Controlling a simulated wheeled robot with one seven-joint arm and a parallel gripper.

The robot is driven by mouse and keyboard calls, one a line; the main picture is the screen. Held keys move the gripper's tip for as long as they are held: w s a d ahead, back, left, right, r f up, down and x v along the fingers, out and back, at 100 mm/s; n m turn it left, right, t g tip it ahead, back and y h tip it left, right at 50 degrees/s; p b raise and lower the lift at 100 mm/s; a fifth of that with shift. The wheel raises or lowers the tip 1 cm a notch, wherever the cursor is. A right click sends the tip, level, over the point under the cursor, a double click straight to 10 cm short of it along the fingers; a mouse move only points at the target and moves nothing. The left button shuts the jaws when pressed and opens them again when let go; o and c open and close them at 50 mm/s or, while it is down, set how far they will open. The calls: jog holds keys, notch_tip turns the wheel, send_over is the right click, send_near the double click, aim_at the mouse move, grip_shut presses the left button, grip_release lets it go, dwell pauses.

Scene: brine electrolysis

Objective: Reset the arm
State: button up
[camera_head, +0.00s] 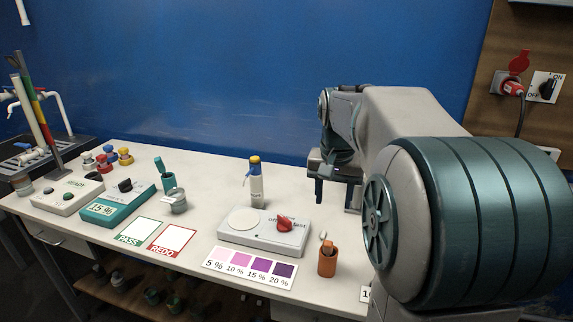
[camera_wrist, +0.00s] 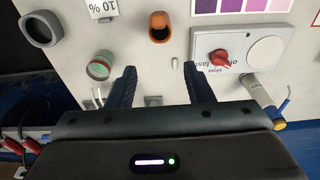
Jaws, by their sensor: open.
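My gripper (camera_head: 337,194) hangs at the right end of the white bench, in front of the blue wall. Its two fingers point down and stand apart, with nothing between them. In the wrist view my gripper (camera_wrist: 165,88) also shows open and empty, with the bench surface beyond the fingertips. My arm's large links fill the right side of the head view and hide that end of the bench.
A stirrer plate (camera_head: 265,234) with a red knob stands mid-bench, a bottle (camera_head: 256,186) behind it. An orange cup (camera_head: 327,262) stands at its right. PASS (camera_head: 138,231) and REDO (camera_head: 172,241) cards, a teal meter (camera_head: 117,203) and a sink (camera_head: 30,150) lie left. A grey ring (camera_wrist: 40,29) and green-rimmed cup (camera_wrist: 101,66) show too.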

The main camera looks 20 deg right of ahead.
jog(key=s+a+f+n+t, duration=0.1)
jog(key=s+a+f+n, duration=0.2)
jog(key=s+a, duration=0.3)
jog(key=s+a+f+n, duration=0.3)
jog(key=s+a+f, duration=0.2)
jog(key=s, duration=0.5)
jog(key=shift+s+a+f+n+t+y, duration=0.3)
jog(key=shift+a+f+n+t+y, duration=0.1)
jog(key=shift+a, duration=0.2)
